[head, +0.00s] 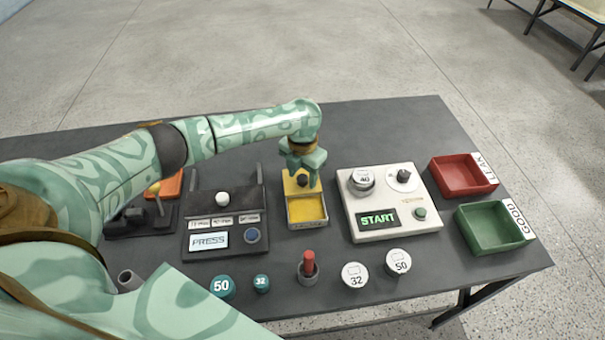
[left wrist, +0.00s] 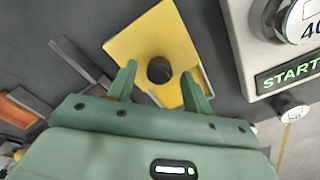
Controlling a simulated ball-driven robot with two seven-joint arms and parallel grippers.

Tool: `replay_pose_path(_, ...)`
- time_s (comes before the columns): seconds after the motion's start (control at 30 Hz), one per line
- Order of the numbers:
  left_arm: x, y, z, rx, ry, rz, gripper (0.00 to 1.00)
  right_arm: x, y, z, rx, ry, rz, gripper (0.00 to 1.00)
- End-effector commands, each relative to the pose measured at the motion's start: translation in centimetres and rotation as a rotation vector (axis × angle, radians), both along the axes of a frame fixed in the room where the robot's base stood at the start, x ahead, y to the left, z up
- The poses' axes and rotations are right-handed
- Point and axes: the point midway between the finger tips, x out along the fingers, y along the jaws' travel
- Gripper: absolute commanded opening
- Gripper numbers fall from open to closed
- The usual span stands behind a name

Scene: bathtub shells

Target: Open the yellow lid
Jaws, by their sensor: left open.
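The yellow lid (left wrist: 150,40) is a flat yellow plate with a dark round knob (left wrist: 159,70), on a yellow box (head: 306,209) in the middle of the table. In the head view the box's front part shows an open-looking yellow recess, and the lid's back part is mostly hidden by my gripper. My left gripper (head: 304,177) points down over the lid. In the left wrist view its two green fingers (left wrist: 162,82) stand apart, one on each side of the knob. I cannot tell whether they touch it. My right gripper is not in view.
A dark PRESS station (head: 224,210) stands left of the box, a white START station (head: 388,202) right of it. Red (head: 462,175) and green (head: 490,228) trays lie at the right. Several small round pieces and a red-topped peg (head: 309,264) line the front.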

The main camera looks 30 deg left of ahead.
Motion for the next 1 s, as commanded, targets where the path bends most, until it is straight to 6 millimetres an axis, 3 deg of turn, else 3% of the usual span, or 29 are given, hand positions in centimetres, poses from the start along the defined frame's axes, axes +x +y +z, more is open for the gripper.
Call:
replay_pose_path(0.17,0.2,0.0,3.7,-0.001,-0.007,0.000,0.50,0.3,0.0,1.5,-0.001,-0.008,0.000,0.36)
replay_pose_path(0.4,0.2,0.0,10.5,-0.001,-0.007,-0.001,0.50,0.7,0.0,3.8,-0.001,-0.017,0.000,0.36)
replay_pose_path(0.6,0.1,0.0,14.4,0.000,-0.005,-0.001,0.50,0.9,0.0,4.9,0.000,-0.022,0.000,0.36)
replay_pose_path(0.77,0.1,0.0,15.8,0.000,-0.002,0.000,0.50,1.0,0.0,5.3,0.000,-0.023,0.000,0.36)
replay_pose_path(1.0,0.1,0.0,15.9,-0.001,-0.001,0.000,0.50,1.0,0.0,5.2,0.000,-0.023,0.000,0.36)
